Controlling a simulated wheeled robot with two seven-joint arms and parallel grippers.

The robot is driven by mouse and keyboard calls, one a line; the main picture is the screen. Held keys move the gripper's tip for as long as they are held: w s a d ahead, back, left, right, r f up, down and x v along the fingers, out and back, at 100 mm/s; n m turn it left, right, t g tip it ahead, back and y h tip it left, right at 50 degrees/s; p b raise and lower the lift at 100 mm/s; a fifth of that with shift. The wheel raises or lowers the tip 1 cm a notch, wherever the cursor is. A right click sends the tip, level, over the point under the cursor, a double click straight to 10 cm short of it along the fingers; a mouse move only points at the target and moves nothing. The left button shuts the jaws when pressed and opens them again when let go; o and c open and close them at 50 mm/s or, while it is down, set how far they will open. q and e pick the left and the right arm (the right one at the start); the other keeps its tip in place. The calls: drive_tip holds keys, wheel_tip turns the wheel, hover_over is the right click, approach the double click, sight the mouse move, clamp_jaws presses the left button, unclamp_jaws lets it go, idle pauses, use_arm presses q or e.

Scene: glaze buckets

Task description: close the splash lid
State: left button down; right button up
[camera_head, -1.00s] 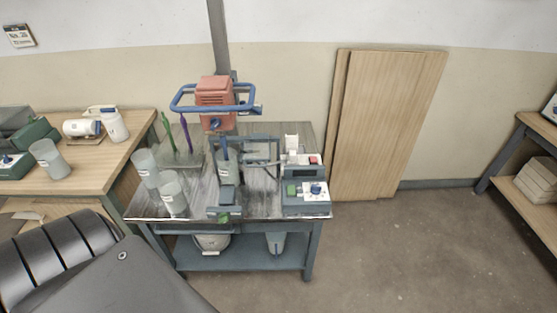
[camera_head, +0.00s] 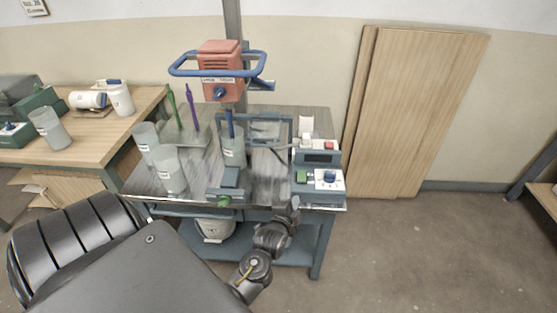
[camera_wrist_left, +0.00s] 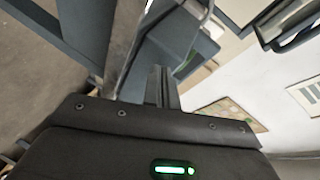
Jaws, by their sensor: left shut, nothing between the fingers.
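A blue-grey frame (camera_head: 268,118), which looks like the splash lid, stands raised at the back of the mixing stand. A translucent bucket (camera_head: 234,155) stands in front of it, under the red mixer head (camera_head: 220,62), with the blue shaft reaching down into it. My left gripper (camera_head: 295,204) is small and dark at the front edge of the stand table, below and right of the bucket and apart from the frame. Its fingers (camera_wrist_left: 161,85) are shut and empty in the left wrist view. My right gripper is not in view.
A control box (camera_head: 318,165) with a green button and blue knob stands at the table's right. Translucent buckets (camera_head: 169,170) and a rack with green and purple stirrers (camera_head: 183,140) stand left. Wooden boards (camera_head: 415,110) lean on the wall.

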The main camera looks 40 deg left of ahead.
use_arm(q)
drive_tip(key=s+a+r+t+y+b, duration=0.1)
drive_tip(key=a+r+t+y+b, duration=0.2)
drive_tip(key=r, duration=0.9)
drive_tip(key=w+a+p, duration=0.2)
drive_tip(key=w+a, duration=0.4)
drive_tip(key=a, duration=0.2)
drive_tip(key=shift+w+r+m+g+p, duration=0.15)
drive_tip(key=shift+r+m+g+p, duration=0.2)
drive_tip(key=shift+r+m+g, duration=0.1)
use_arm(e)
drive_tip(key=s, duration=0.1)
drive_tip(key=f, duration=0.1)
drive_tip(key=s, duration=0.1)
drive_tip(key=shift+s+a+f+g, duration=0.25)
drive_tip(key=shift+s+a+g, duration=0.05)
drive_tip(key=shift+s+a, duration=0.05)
use_arm(q)
drive_tip(key=shift+a, duration=0.15)
